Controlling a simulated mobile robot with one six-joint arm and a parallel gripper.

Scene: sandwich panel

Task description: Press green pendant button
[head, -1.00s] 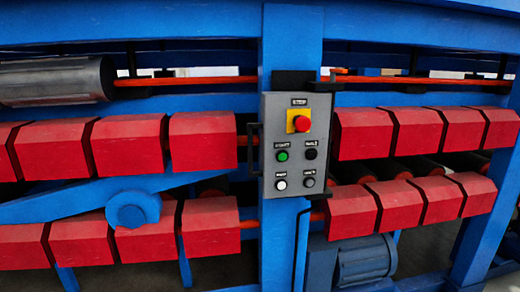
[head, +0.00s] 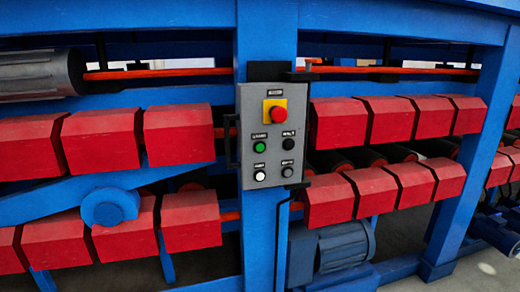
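The grey pendant box (head: 272,168) is fixed to a blue upright post in the middle of the head view. Its green button (head: 260,145) is at the left of the upper button row. A black button (head: 288,144) is to its right. Below are a white button (head: 260,176) and another dark button (head: 287,172). A red mushroom button on a yellow plate (head: 277,114) sits above them. The small labels are too blurred to read surely. My gripper is not in view.
Red blocks (head: 103,137) line the blue frame (head: 267,38) on both sides of the pendant. A black handle (head: 230,141) stands out at the box's left side. A blue motor (head: 344,246) is low on the right. Grey floor shows at the lower right (head: 480,268).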

